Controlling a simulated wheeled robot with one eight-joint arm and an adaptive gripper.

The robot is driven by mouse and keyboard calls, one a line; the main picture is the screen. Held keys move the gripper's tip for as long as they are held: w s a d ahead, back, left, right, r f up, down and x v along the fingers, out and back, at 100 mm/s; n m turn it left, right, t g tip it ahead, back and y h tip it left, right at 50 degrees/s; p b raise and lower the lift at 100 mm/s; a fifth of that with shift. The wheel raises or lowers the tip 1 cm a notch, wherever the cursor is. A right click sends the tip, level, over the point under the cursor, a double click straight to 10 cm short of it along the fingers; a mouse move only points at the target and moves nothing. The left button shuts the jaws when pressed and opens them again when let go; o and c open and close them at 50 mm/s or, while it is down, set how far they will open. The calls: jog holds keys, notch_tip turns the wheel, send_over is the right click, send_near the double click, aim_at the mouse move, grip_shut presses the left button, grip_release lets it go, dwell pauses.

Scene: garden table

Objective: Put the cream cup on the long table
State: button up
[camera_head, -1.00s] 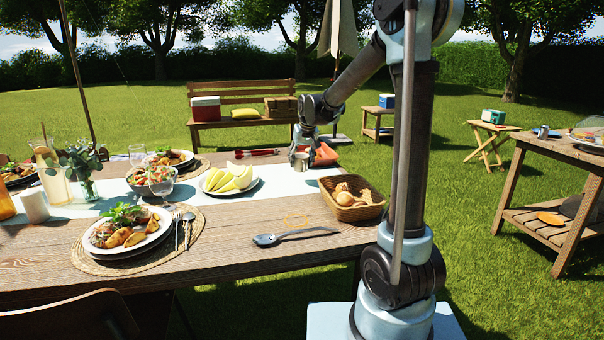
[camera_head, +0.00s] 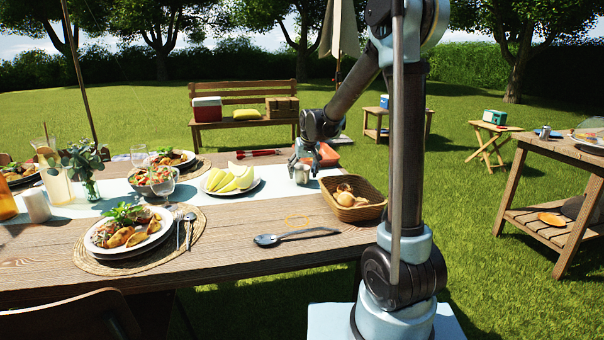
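A small pale cup (camera_head: 301,175), which looks like the cream cup, is at the far right part of the long table (camera_head: 270,270), over the light runner, to the right of the melon plate. It looks upright and at or very near the tabletop. My gripper (camera_head: 302,166) points down at it from above, its fingers around the cup's upper part. The fingers are small and partly merge with the cup, so I cannot tell whether they grip it.
A bread basket (camera_head: 352,212) stands just right of the cup, and the melon plate (camera_head: 232,190) to its left. An orange-red item (camera_head: 326,156) lies behind. A dark spoon (camera_head: 295,236) lies in front. A side table (camera_head: 560,152) stands at right.

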dwell(0.3)
jog(key=v, duration=1.2)
